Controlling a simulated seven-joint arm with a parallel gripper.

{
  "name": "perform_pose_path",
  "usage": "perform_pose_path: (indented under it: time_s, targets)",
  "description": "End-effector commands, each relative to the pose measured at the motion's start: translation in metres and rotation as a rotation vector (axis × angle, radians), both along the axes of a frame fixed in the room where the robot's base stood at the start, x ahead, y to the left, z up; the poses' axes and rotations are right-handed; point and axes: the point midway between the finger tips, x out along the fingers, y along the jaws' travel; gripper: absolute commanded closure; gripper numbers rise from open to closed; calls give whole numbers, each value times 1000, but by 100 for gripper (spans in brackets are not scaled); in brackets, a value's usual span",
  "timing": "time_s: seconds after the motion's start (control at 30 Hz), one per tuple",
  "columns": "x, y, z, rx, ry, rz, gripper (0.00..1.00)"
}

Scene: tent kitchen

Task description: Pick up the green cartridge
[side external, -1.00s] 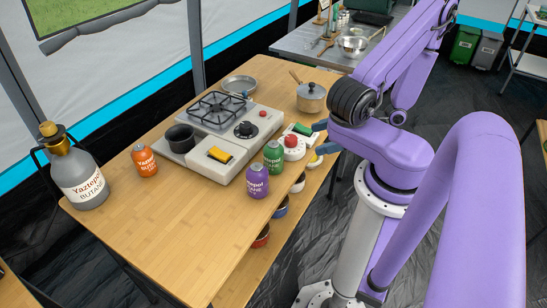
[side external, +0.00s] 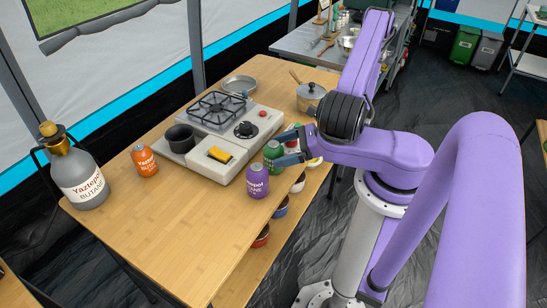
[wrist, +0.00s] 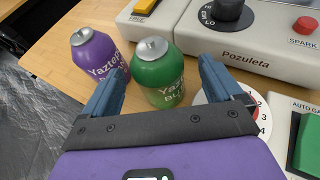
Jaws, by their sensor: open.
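The green cartridge (side external: 271,151) stands upright on the wooden table, in front of the stove's near right corner. In the wrist view the green cartridge (wrist: 159,74) shows its top and label between and just beyond my fingers. My gripper (side external: 287,148) is open and empty, with its blue fingers close to the cartridge. In the wrist view my gripper (wrist: 156,82) has one finger on each side of the green cartridge's line. The left finger lies between the purple and green cartridges. Whether a finger touches the green one I cannot tell.
A purple cartridge (side external: 257,181) stands close to the left of the green one. The stove (side external: 224,135) is right behind. A white round timer (wrist: 254,104) and a device with a green block (wrist: 307,147) lie to the right. An orange cartridge (side external: 144,160) stands farther left.

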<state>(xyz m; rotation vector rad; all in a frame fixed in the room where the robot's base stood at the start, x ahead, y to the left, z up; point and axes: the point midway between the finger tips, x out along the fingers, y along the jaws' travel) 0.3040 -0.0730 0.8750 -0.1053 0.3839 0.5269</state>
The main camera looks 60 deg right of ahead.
Motion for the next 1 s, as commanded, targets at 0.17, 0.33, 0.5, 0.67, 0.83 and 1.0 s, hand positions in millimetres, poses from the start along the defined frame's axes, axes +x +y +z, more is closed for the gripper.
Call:
perform_pose_path:
  time_s: [0.17,0.33,0.5,0.67,0.83,1.0]
  targets:
    - [12,10,-6,2,0,7,7]
    - [29,21,-14,0,0,6,7]
    - [39,26,-18,0,0,2,7]
    - [40,26,-19,0,0,1,7]
    - [40,26,-19,0,0,1,33]
    - [39,26,-18,1,-1,1,71]
